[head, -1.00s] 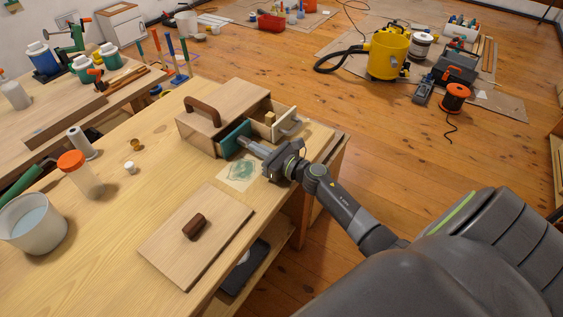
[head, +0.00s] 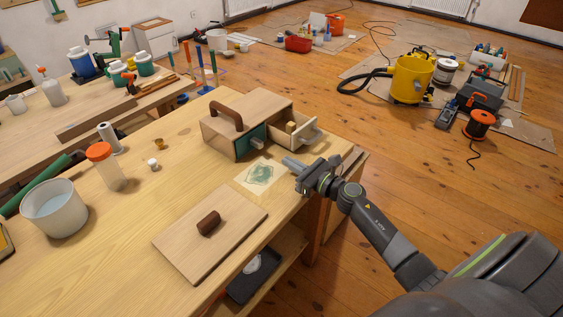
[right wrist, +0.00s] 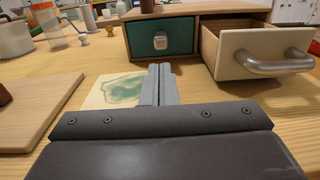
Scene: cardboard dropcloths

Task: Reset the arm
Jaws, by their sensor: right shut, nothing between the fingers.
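My right gripper (head: 288,164) is shut and empty, held above the right edge of the workbench. In the right wrist view its closed fingers (right wrist: 161,84) point toward a small wooden drawer box (head: 222,128). The box has a teal drawer (right wrist: 161,38), pushed in, with a grey knob, and a white-fronted drawer (right wrist: 262,50) standing open with a bar handle. The fingers are apart from both drawers. A wooden block (head: 291,127) sits in the open drawer. My left gripper is not in view.
A printed sheet (head: 261,174) lies before the box. A board with a dark handle (head: 180,243) lies nearer. A pail (head: 55,208) and an orange-capped jar (head: 107,168) stand at left. The floor right of the bench is clear up to a yellow vacuum (head: 409,79).

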